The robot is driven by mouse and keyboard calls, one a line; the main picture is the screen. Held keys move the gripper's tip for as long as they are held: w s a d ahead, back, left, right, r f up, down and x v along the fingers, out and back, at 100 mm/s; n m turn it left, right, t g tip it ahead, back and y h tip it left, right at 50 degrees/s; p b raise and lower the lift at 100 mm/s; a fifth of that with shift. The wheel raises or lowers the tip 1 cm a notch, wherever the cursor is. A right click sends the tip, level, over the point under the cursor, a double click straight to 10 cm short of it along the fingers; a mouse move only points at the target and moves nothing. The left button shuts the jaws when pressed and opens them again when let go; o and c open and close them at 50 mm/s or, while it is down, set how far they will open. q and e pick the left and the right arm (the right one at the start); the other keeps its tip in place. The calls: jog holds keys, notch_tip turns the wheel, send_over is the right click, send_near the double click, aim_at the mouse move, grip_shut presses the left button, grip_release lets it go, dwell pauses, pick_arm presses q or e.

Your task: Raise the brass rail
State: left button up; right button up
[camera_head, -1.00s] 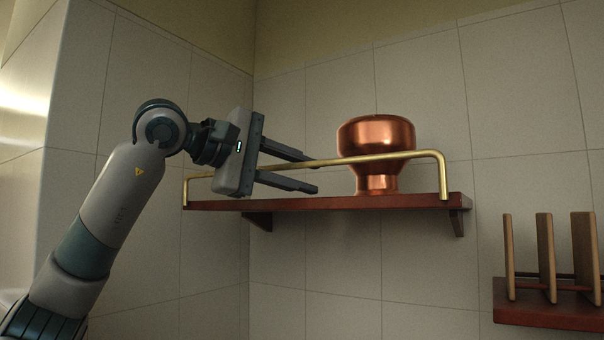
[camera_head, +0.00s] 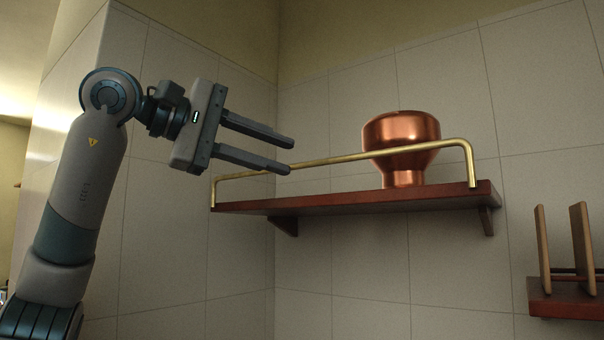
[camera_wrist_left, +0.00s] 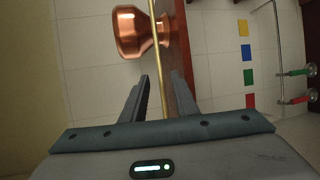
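The brass rail (camera_head: 340,158) runs along the front of the dark red-brown shelf (camera_head: 350,203), bent down to it at both ends. It also shows in the wrist view (camera_wrist_left: 181,35), lined up with the gap between my fingers. My left gripper (camera_head: 291,156) is open and empty. In the head view its upper finger is above the rail and its lower fingertip overlaps the rail's line; contact cannot be told. A copper pot (camera_head: 401,140) stands on the shelf behind the rail, also in the wrist view (camera_wrist_left: 131,33). My right gripper is out of view.
A lower rack with upright boards (camera_head: 562,250) is at the right. Tiled walls meet behind the shelf. The wrist view shows coloured squares (camera_wrist_left: 247,52) and pipes with red and green handles (camera_wrist_left: 300,85).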

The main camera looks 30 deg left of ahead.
pick_arm(q)
jog(key=b+v, duration=0.1)
jog(key=v, duration=0.5)
jog(key=shift+s+a, duration=0.2)
jog(key=shift+s, duration=0.05)
jog(key=shift+r, duration=0.15)
